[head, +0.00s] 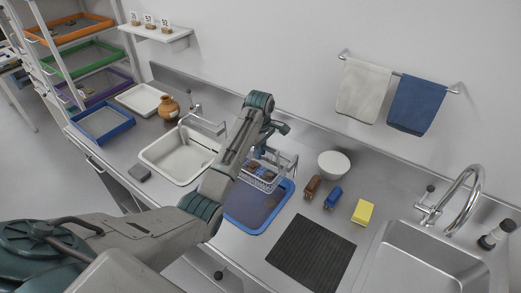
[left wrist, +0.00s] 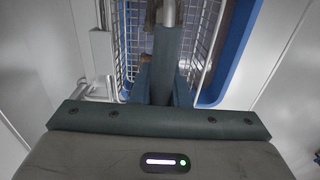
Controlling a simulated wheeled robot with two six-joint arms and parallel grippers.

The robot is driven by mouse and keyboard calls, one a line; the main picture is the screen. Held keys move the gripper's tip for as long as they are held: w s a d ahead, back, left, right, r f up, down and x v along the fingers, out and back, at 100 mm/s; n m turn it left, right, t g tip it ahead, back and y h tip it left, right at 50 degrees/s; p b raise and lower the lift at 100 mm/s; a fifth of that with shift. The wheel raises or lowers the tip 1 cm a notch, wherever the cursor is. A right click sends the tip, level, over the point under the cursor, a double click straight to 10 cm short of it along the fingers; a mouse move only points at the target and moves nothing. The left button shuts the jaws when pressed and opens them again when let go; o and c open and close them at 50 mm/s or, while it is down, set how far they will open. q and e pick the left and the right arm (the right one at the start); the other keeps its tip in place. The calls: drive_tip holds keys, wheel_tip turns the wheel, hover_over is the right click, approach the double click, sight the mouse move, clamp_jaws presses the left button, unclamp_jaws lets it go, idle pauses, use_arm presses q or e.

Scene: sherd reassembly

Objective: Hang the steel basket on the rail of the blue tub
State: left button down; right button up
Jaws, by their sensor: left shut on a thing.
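The steel basket (head: 268,184) is a wire basket with brown pieces in it. It is at the far end of the blue tub (head: 238,222), and I cannot tell whether it hangs on the rail or is held above it. My left gripper (head: 260,154) is over the basket, pointing down and shut on it. In the left wrist view the basket's wires (left wrist: 206,45) show on both sides of the fingers (left wrist: 166,70), and the tub's blue rim (left wrist: 237,50) is at right. The fingers hide the exact grasp. My right gripper is not in view.
A metal tap-like fitting (head: 289,163) stands close right of the basket. A white bowl (head: 334,164), brown and blue small items, a yellow block (head: 362,212) and a black mat (head: 311,254) lie to the right. A white basin (head: 160,158) is left.

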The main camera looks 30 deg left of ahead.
use_arm(q)
drive_tip(key=shift+r, duration=0.15)
drive_tip(key=c, duration=1.3)
unclamp_jaws()
drive_tip(key=shift+s, duration=0.1)
